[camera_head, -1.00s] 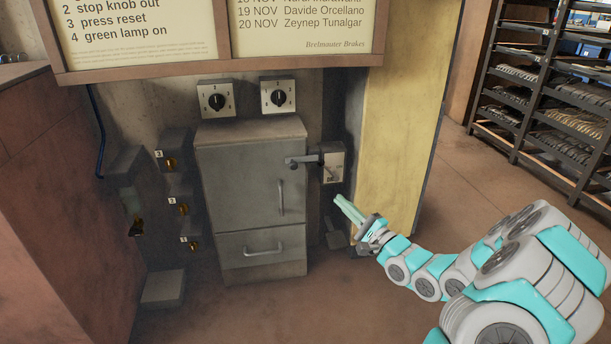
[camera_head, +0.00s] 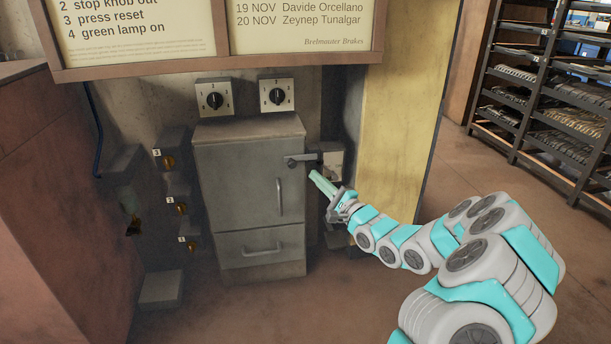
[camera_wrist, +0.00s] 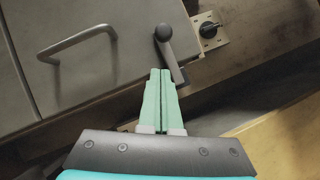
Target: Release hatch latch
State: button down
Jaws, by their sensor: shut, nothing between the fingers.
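The hatch latch (camera_head: 302,159) is a grey lever with a round knob at the upper right of the grey hatch door (camera_head: 238,180), and its arm lies roughly level. In the wrist view the latch (camera_wrist: 165,36) shows its ball and bar just beyond my fingertips. My gripper (camera_head: 316,176) has pale green fingers, pressed together and empty. It is just below and right of the latch in the head view. In the wrist view the fingertips (camera_wrist: 160,74) overlap the lower end of the latch bar; I cannot tell whether they touch. The hatch door looks closed.
A vertical door handle (camera_head: 279,197) is left of the gripper. A drawer (camera_head: 262,251) is below. A switch plate (camera_head: 333,160) is partly behind my gripper. Two dials (camera_head: 277,96) sit above. A yellow panel (camera_head: 395,130) stands right. Numbered knobs (camera_head: 182,208) line the left.

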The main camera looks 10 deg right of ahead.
jog(key=shift+w+a+r+b, duration=0.15)
jog(key=shift+a+r, duration=0.15)
jog(key=shift+a, duration=0.3)
jog(key=shift+w+a+r+b, duration=0.1)
jog(key=shift+a+r, duration=0.15)
jog(key=shift+a, duration=0.3)
jog(key=shift+w+a+r+b, duration=0.15)
jog(key=shift+a+r, duration=0.15)
jog(key=shift+a, duration=0.3)
